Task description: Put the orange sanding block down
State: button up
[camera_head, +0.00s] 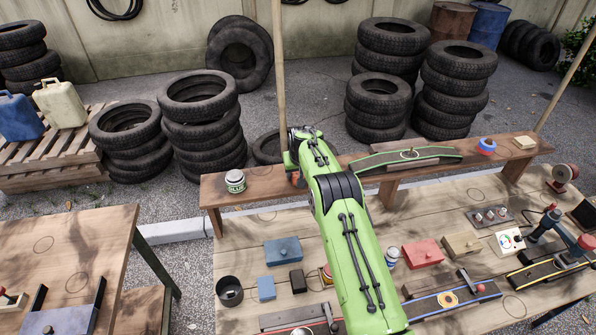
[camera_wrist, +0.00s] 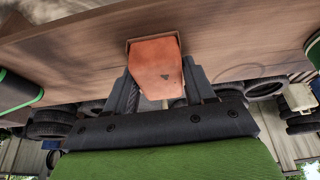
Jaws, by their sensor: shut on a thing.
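The orange sanding block (camera_wrist: 154,66) sits between the two dark fingers of my gripper (camera_wrist: 158,72) in the wrist view. The fingers are shut on its sides. The block is at the wooden raised shelf (camera_wrist: 80,55), which fills the upper part of that view; I cannot tell whether it touches the board. In the head view my green arm reaches over the bench to the raised shelf (camera_head: 262,186) and hides most of the gripper. A small orange patch of the block (camera_head: 297,179) shows at the arm's left side.
The bench (camera_head: 240,247) below holds blue boxes, a red box (camera_head: 422,254) and tools. Stacked tyres stand behind.

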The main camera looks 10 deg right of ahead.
jog(key=shift+f, duration=0.35)
jog(key=o, duration=1.2)
jog(key=shift+s, duration=0.15)
jog(key=shift+f, duration=0.15)
jog(key=shift+s+a+f, duration=0.1)
jog(key=shift+r, duration=0.3)
jog(key=v, duration=0.4)
jog(key=b+v, duration=0.1)
jog(key=v, duration=0.7)
jog(key=shift+w+r+b, duration=0.25)
jog(key=shift+r+b, duration=0.15)
